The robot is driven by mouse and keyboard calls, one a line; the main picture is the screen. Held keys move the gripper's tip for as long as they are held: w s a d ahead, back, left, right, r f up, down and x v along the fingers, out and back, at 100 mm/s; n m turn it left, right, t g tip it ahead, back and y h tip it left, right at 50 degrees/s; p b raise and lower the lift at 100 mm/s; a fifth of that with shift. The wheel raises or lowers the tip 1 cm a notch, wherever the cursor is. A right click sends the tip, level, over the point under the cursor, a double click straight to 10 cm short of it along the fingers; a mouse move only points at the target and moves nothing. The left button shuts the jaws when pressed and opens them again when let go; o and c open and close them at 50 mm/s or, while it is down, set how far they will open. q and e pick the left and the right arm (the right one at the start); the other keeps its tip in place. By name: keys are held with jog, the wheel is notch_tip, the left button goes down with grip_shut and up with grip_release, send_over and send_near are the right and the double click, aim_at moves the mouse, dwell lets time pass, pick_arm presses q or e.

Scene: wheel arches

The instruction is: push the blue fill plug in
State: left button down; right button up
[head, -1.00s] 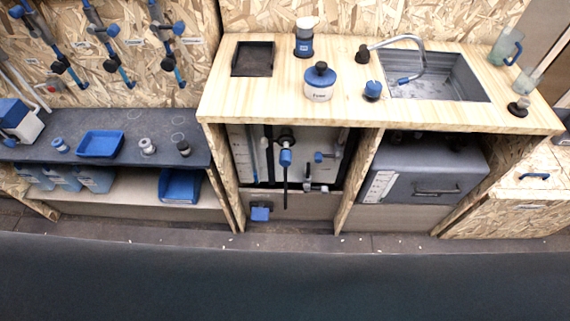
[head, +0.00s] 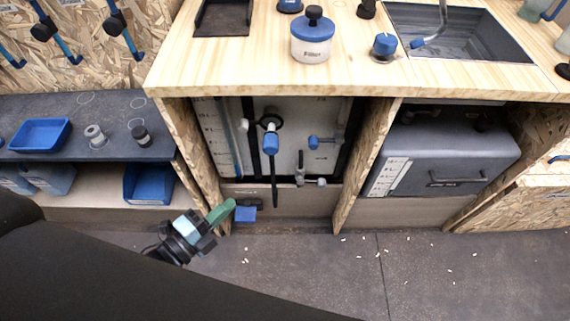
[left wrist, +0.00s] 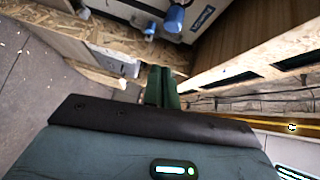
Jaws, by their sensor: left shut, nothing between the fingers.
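Several blue parts show, and I cannot tell for certain which is the fill plug. A blue cap (head: 384,45) stands upright in a round metal ring on the counter, left of the sink. Under the counter, a blue cylinder (head: 271,143) sits on the pale tank panel, with a smaller blue knob (head: 313,142) to its right. A blue block (head: 246,213) is low on the front board. My left gripper (head: 229,206) is shut and empty, its green fingers just left of this block; contact is unclear. The fingers also show in the left wrist view (left wrist: 162,76). My right gripper is out of view.
The wooden counter (head: 180,75) overhangs the tank bay, with upright boards (head: 193,150) on both sides. A grey case (head: 450,155) fills the right bay. A dark shelf (head: 60,107) with a blue tray (head: 40,136) is at left. The floor (head: 430,260) is clear except for small white bits.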

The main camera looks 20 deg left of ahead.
pick_arm(q)
jog(key=shift+w+d+r+m+h, duration=0.2)
jog(key=shift+w+m+h, duration=0.1)
jog(key=shift+w+m, duration=0.2)
jog(key=shift+w+d+r+m+h, duration=0.2)
jog(key=shift+w+m+h, duration=0.15)
jog(key=shift+m, duration=0.15)
send_near(275, 151)
jog(key=d, duration=0.4)
jog(key=shift+w+a, duration=0.2)
jog(key=shift+w, duration=1.05)
jog(key=shift+w+a, duration=0.25)
jog(key=shift+w, duration=0.95)
